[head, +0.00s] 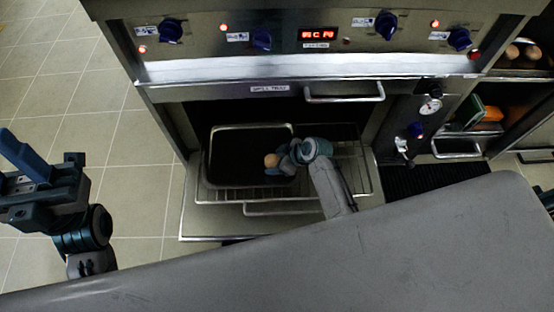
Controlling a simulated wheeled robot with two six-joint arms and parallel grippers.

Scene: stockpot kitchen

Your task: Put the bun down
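The bun (271,160) is small, round and tan. It sits at the tips of my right gripper (274,163), which appears shut on it, with a blue finger visible below the bun. Both are over the right part of a dark rectangular tray (235,184) with a light metal rim. Whether the bun touches the tray cannot be told from this view. My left gripper (16,178) is at the left edge over the floor, empty, with its fingers apart.
The tray rests on a wire rack (345,165) at the open oven drawer. The oven front with blue knobs and a drawer handle (344,99) rises behind. Shelves with round brown items (512,51) stand at right. A grey surface (400,260) fills the foreground. Tiled floor is clear at left.

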